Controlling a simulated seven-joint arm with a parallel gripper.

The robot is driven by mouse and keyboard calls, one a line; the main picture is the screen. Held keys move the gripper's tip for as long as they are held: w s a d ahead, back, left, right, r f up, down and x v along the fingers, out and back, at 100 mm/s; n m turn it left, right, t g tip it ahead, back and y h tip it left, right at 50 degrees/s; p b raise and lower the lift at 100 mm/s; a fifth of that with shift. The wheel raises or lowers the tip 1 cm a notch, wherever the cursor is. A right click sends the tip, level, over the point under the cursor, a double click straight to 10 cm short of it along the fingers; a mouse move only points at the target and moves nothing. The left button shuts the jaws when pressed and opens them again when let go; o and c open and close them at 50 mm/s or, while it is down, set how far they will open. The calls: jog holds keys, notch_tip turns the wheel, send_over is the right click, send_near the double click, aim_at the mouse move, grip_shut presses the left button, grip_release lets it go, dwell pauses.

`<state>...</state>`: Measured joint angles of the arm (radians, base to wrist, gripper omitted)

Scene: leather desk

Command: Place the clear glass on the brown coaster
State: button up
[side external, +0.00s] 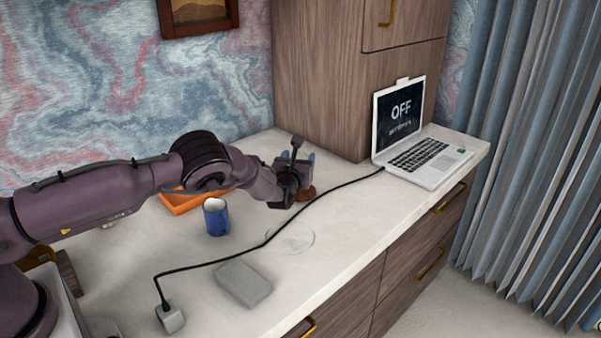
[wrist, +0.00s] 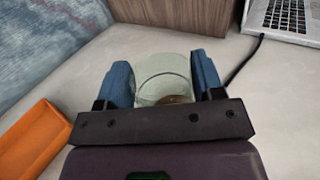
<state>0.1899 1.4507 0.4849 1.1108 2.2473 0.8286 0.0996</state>
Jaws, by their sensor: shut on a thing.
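My gripper (side external: 297,162) is low over the far part of the desk, beside the cabinet. In the wrist view its two blue fingers are shut on the clear glass (wrist: 160,72), one on each side. The glass is hard to make out in the side view, where my gripper covers most of it. The brown coaster (side external: 307,195) shows partly from under my gripper in the side view. A brown patch shows through the lower part of the glass in the wrist view. I cannot tell whether the glass touches the coaster.
A blue mug (side external: 216,218) and an orange tray (side external: 190,203) stand left of my gripper. A black cable (side external: 262,244) runs across the desk to the laptop (side external: 410,140). A clear round dish (side external: 290,239) and a grey block (side external: 243,282) lie nearer the front.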

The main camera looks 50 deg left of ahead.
jog(key=shift+w+a+f, duration=0.1)
jog(key=shift+w+f, duration=0.15)
jog(key=shift+f, duration=0.1)
jog(key=shift+w+f, duration=0.15)
jog(key=shift+f, duration=0.7)
jog(key=shift+w+f, duration=0.1)
jog(key=shift+f, duration=0.75)
jog(key=shift+f, duration=0.15)
jog(key=o, duration=1)
